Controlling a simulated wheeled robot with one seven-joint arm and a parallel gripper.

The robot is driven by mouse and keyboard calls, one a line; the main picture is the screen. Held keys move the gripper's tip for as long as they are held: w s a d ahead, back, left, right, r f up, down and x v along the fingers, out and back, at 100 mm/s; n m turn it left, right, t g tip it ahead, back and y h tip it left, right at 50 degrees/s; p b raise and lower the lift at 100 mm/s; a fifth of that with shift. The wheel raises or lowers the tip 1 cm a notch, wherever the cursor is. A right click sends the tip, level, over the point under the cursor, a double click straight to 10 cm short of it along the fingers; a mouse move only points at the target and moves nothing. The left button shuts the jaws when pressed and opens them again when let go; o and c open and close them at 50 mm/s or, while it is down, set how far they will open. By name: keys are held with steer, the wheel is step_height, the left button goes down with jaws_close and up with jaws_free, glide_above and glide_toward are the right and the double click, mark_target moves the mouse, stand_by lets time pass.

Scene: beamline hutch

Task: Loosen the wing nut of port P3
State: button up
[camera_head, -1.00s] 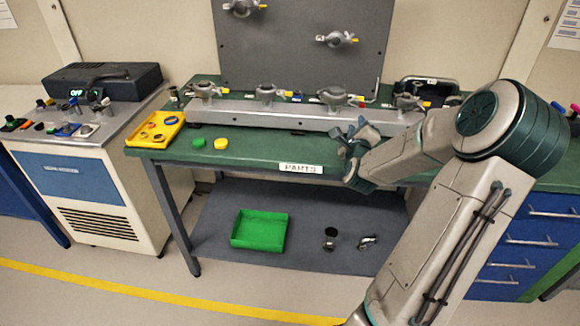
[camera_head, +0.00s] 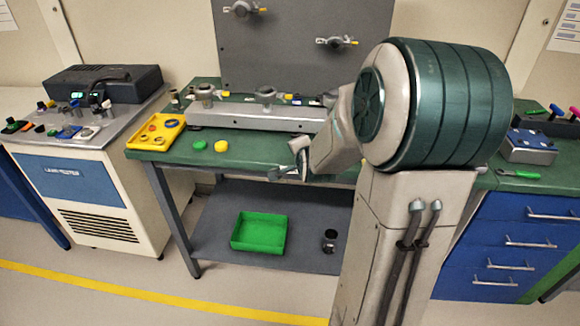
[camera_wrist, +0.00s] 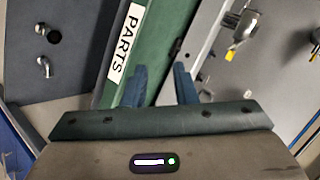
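A grey rail (camera_head: 240,118) on the green bench carries ports with metal clamps. In the head view, the left clamp (camera_head: 205,93) and the middle clamp (camera_head: 266,94) show. My arm hides the rest of the rail on the right. No port numbers are readable, so I cannot tell which is P3. In the wrist view, a clamp with a yellow-tipped part (camera_wrist: 243,30) stands on the rail at upper right. My gripper (camera_wrist: 160,72) is open and empty, its fingers over the bench's front area, apart from that clamp. In the head view my gripper (camera_head: 298,160) is at the bench's front edge.
A yellow tray (camera_head: 156,141) and green and yellow caps lie left on the bench (camera_head: 250,150). A grey panel (camera_head: 300,50) stands behind. A green bin (camera_head: 259,247) sits on the lower shelf. Blue drawers (camera_head: 520,240) stand at right.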

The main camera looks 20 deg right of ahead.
steer(key=shift+s+a+r+n+g+y, duration=0.15)
steer(key=shift+s+a+n+g, duration=0.15)
steer(key=shift+s+a+n, duration=0.45)
steer(key=shift+s+a+n+g+y, duration=0.1)
steer(key=shift+s+a+n+g, duration=0.25)
steer(key=shift+a+n, duration=0.35)
steer(key=shift+s+a+r+n+g+y, duration=0.15)
steer(key=shift+s+a+n+g, duration=0.1)
steer(key=shift+s+a+n, duration=0.5)
steer(key=shift+w+a, duration=0.1)
steer(key=shift+a, duration=0.05)
